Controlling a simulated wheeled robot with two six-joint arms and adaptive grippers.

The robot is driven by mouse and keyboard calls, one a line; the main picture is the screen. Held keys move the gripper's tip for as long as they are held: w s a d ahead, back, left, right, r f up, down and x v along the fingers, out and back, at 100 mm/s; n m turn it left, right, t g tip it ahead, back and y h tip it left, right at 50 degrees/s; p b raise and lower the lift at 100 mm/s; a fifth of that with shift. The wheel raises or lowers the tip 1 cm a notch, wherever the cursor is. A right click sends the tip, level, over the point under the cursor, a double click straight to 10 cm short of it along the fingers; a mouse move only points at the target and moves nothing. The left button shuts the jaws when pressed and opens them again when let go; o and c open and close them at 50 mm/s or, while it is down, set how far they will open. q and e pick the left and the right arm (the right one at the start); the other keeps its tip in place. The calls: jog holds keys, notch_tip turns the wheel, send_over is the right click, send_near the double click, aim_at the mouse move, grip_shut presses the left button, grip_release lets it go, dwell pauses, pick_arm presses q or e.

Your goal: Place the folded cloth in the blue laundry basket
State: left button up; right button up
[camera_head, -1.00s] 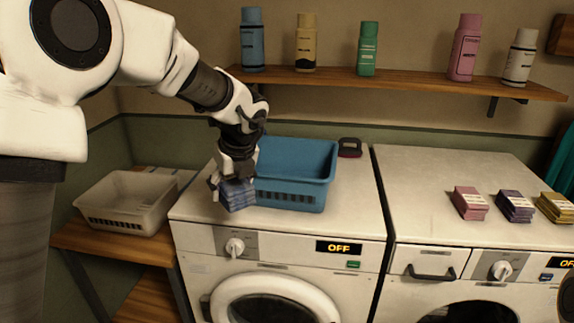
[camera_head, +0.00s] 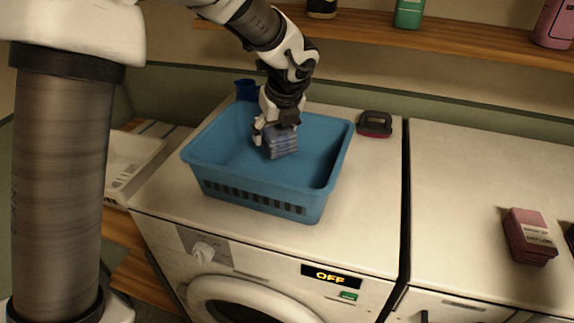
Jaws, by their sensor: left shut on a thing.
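The blue laundry basket (camera_head: 262,197) stands on top of the left washing machine. My left gripper (camera_head: 274,137) is shut on the folded cloth (camera_head: 282,146), a small blue-grey striped stack. It holds the cloth over the basket's opening, within its rim as seen from the head. I cannot tell whether the cloth touches the basket floor. My right gripper is not in view.
A dark brush-like object with a red base (camera_head: 375,124) lies right of the basket. A small blue cup (camera_head: 246,90) stands behind it. A white basket (camera_head: 130,165) sits at left. A pink folded stack (camera_head: 529,237) lies on the right machine. A shelf with bottles (camera_head: 408,12) runs above.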

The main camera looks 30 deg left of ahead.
pick_arm(q)
send_over(272, 174)
jog(key=s+d, duration=0.1)
jog(key=f, duration=0.5)
jog(key=shift+s+f, duration=0.2)
jog(key=shift+f, duration=0.15)
jog(key=f, duration=0.3)
jog(key=shift+w+f, duration=0.1)
jog(key=shift+w, duration=0.3)
jog(key=shift+w+f, duration=0.15)
jog(key=shift+s, duration=0.35)
jog(key=o, duration=1.2)
jog(key=shift+c, duration=0.2)
jog(key=shift+w+f, duration=0.1)
jog(key=shift+w, duration=0.1)
